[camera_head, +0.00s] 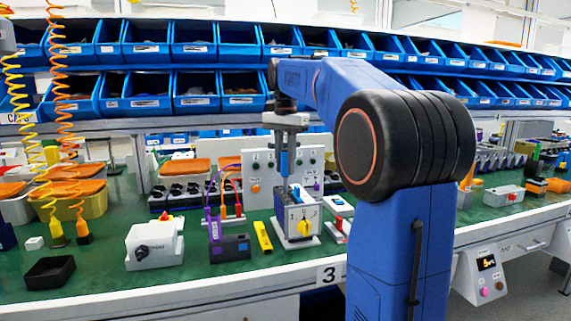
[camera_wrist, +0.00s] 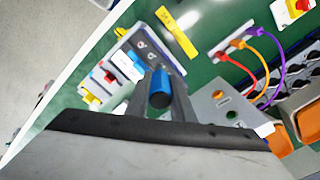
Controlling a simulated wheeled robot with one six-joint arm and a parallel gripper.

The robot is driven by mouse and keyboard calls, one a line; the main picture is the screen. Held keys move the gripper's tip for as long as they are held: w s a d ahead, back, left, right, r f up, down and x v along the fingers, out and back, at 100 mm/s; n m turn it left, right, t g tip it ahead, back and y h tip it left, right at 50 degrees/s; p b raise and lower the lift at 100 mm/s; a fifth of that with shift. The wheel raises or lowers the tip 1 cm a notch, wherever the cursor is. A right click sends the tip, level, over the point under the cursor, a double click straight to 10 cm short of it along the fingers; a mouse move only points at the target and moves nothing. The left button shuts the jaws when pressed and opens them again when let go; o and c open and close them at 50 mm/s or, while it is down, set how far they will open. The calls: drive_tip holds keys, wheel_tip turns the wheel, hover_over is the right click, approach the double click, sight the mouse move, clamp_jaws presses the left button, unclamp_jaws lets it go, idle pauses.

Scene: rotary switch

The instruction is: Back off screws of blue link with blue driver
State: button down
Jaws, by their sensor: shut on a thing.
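The shaft reaches down to about the top of the box; I cannot tell whether the tip touches a screw. In the wrist view the driver's blue handle (camera_wrist: 160,90) sits between the two fingers, with part of the box top (camera_wrist: 168,58) behind it. Small round screw-like spots show there. I cannot pick out the blue link with certainty; the driver and fingers cover part of the box.
A yellow block (camera_head: 263,237) lies left of the box, then a black block (camera_head: 230,248) and a white switch box (camera_head: 155,245). A red-and-white switch unit (camera_head: 338,228) stands close on the right. A grey panel (camera_head: 262,170) stands behind. Blue bins line the back.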

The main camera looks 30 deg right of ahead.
drive_tip(key=m, duration=0.5)
drive_tip(key=shift+m, duration=0.3)
drive_tip(key=m, duration=1.1)
drive_tip(key=shift+w, duration=0.1)
drive_tip(key=m, duration=0.5)
drive_tip(key=shift+f, duration=0.4)
idle(0.4)
drive_tip(key=n, duration=0.4)
idle(0.3)
drive_tip(key=shift+n, duration=0.4)
idle(0.8)
